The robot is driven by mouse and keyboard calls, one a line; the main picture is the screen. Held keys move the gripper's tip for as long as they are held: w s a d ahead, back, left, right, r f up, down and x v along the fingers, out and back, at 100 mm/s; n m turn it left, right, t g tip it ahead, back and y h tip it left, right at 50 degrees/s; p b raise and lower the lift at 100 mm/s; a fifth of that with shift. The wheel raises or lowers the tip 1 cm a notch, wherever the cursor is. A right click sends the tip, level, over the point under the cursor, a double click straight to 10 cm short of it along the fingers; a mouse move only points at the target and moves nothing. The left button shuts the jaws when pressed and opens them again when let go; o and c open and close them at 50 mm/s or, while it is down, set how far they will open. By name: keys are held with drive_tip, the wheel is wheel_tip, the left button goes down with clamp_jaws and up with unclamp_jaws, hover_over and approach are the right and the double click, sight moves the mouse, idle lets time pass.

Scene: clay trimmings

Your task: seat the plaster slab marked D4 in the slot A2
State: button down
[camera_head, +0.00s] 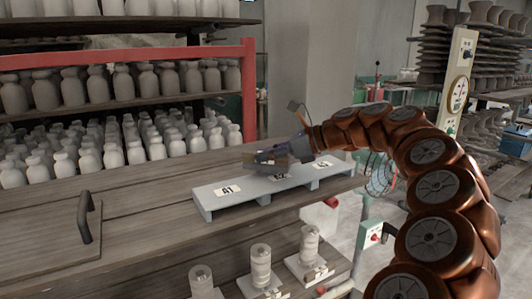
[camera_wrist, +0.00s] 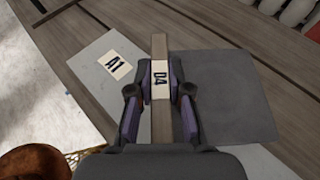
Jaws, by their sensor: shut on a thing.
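The plaster slab marked D4 (camera_wrist: 160,112) is a narrow grey-brown bar with a white label, pinched between the two fingers of my gripper (camera_wrist: 160,98). In the head view my gripper (camera_head: 268,157) is over the middle of a pale grey rack (camera_head: 235,201) on the wooden table. The rack's left label reads A1 (camera_head: 228,190); it also shows in the wrist view (camera_wrist: 115,65). A middle label (camera_head: 279,177) is partly covered by my gripper, and I cannot read it. Whether the slab touches the rack or is in a slot I cannot tell.
A red-framed shelf (camera_head: 140,53) with many pale bottles stands behind the table. A dark handle (camera_head: 86,217) rises from the table at the left. Below the front edge are several small pale pieces on stands (camera_head: 262,268).

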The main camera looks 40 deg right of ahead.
drive_tip(key=shift+d+f, duration=0.1)
drive_tip(key=shift+f, duration=0.45)
drive_tip(key=c, duration=1.1)
unclamp_jaws()
drive_tip(key=shift+r, duration=0.6)
drive_tip(key=b+v, duration=0.2)
drive_tip(key=v, duration=1)
drive_tip(key=shift+b, duration=0.4)
